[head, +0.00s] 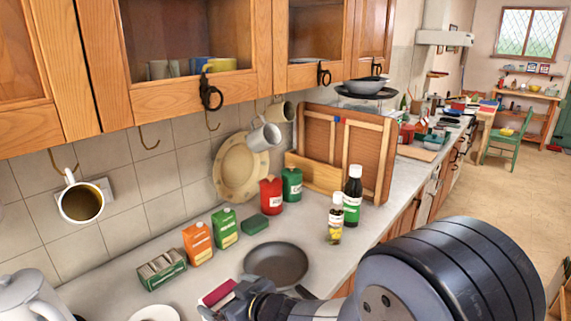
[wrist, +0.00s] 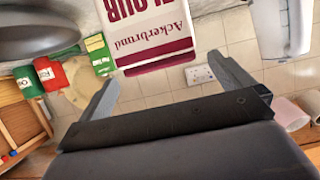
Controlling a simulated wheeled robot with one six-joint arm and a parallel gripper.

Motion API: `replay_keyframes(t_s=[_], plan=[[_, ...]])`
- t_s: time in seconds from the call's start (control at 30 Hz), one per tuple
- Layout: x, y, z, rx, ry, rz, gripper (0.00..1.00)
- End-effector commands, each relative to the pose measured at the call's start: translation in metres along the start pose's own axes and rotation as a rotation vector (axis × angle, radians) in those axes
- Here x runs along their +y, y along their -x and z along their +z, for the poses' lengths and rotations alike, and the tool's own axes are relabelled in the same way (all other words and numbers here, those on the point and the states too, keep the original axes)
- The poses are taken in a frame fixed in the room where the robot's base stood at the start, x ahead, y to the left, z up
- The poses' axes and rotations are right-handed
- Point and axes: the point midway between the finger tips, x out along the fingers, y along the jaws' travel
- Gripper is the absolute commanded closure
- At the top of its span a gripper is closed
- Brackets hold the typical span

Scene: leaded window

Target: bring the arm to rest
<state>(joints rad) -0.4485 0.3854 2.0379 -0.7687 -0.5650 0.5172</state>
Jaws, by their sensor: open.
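My gripper (wrist: 165,70) shows in the wrist view with its two fingers spread apart and nothing between them. Past the fingertips stands a white and dark red flour bag (wrist: 157,35). In the head view my gripper (head: 240,302) is at the bottom centre, low over the counter, partly hidden by my own arm. A dark red part of the flour bag (head: 219,292) shows just beyond it. I cannot tell how wide the gap between the fingers and the bag is.
On the counter (head: 215,233) a dark pan (head: 276,263) lies beside my gripper. A kettle (head: 32,299) stands at left, cartons (head: 197,243) behind, bottles (head: 353,195) to the right. Mugs (head: 81,202) hang below the wooden cabinets (head: 190,95). Open floor (head: 500,170) is at right.

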Motion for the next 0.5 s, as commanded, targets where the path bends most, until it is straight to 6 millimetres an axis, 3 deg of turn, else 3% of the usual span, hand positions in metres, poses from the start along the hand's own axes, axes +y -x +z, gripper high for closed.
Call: replay_keyframes(t_s=[0.07,0.23,0.5], plan=[[-0.001,-0.012,0.002,-0.002,0.0,-0.002,0.0],[0.0,-0.003,-0.015,0.003,0.001,0.0,0.0],[0.0,0.0,-0.02,-0.001,0.0,0.0,0.0]])
